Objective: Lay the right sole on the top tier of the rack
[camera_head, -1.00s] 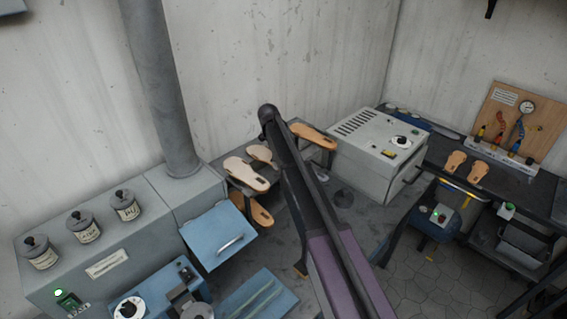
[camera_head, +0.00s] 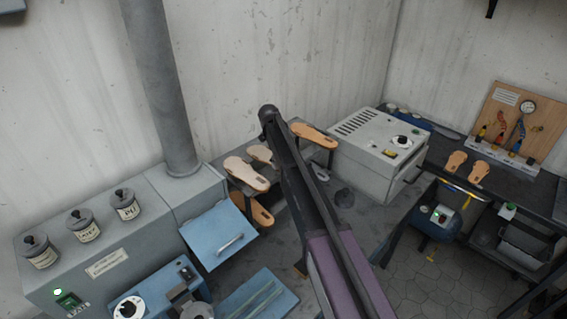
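Two pale soles (camera_head: 246,173) and (camera_head: 262,155) lie on the top tier of the dark rack (camera_head: 233,157), left of my arm. A tan sole (camera_head: 313,135) shows just right of my arm at about the top tier's height; I cannot tell whether it rests on the rack or is held. Another tan sole (camera_head: 260,214) is lower down, partly behind the blue flap. Which sole is the right one is unclear. My arm crosses in front of the rack and covers its middle. My gripper is hidden behind the arm.
A grey oven-like box (camera_head: 378,150) stands right of the rack. A blue flap with a handle (camera_head: 218,236) and a grey machine with several lidded pots (camera_head: 110,235) are at the left. Two tan soles (camera_head: 455,162) (camera_head: 479,171) lie on the dark right bench (camera_head: 512,180).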

